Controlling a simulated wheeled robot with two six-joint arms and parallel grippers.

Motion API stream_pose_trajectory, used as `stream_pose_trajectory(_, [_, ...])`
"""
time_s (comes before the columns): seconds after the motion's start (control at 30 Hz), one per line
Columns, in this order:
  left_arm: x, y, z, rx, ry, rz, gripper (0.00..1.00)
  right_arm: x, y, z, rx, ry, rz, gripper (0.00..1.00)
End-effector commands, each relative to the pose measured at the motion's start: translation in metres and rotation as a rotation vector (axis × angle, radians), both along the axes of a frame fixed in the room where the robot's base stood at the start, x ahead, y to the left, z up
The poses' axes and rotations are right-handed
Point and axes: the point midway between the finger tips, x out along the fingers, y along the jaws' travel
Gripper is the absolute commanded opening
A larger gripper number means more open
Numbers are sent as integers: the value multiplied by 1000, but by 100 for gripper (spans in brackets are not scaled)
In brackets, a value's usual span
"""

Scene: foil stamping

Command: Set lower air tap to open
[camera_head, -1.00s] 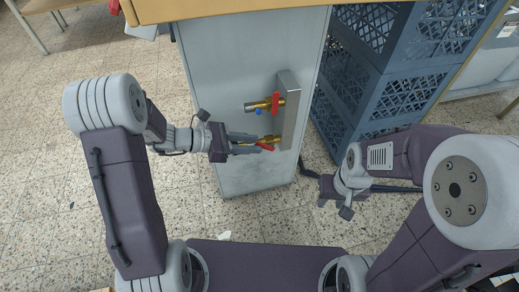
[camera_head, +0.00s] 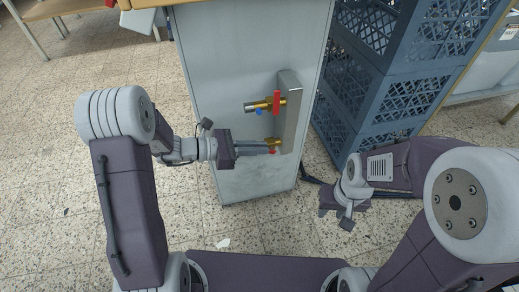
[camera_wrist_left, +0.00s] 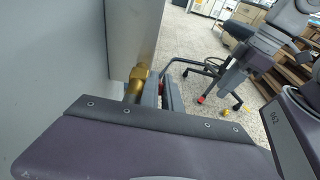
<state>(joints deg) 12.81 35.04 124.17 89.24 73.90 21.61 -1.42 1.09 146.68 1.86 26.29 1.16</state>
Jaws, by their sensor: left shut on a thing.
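The lower air tap (camera_head: 274,142) is a brass valve with a red handle (camera_head: 273,151) on the grey plate at the cabinet's side. My left gripper (camera_head: 268,147) reaches in from the left and is shut on that handle, mostly hiding it. In the left wrist view the brass fitting (camera_wrist_left: 137,82) stands beside my gripper fingers (camera_wrist_left: 163,92), with a little red between them. The handle's exact angle is hard to tell. The upper tap (camera_head: 264,105) has its red handle upright in the picture. My right gripper (camera_head: 343,212) hangs low at the right, away from the taps; its jaws are unclear.
The grey cabinet (camera_head: 235,70) carries the tap plate (camera_head: 290,110). Blue crates (camera_head: 405,95) are stacked just to its right. The tiled floor is open at the left. The left wrist view shows a chair base (camera_wrist_left: 205,75) on the floor.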

Motion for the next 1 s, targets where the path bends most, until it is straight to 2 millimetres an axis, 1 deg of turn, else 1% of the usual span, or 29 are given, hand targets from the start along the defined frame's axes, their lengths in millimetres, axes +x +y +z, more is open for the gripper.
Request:
stream_pose_trajectory(0.23, [0,1,0,2,0,1,0,0,0,1,0,0,0,36])
stream_pose_trajectory(0.27, [0,1,0,2,0,1,16,0,0,1,0,0,0,36])
stream_pose_trajectory(0.3, [0,1,0,2,0,1,27,0,0,1,0,0,0,36])
stream_pose_trajectory(0.33, [0,1,0,2,0,1,29,0,0,1,0,0,0,36])
stream_pose_trajectory(0.63, [0,2,1,2,0,2,29,0,0,3,0,0,0,36])
stream_pose_trajectory(0.67, [-1,5,3,2,1,2,29,0,0,5,0,0,0,36])
stream_pose_trajectory(0.77, [-5,20,12,1,3,5,29,0,0,20,0,0,0,36])
stream_pose_trajectory(0.9, [-15,50,22,0,3,7,29,0,0,41,0,0,0,36])
stream_pose_trajectory(1.0, [-21,68,25,1,3,6,29,0,0,50,0,0,0,36])
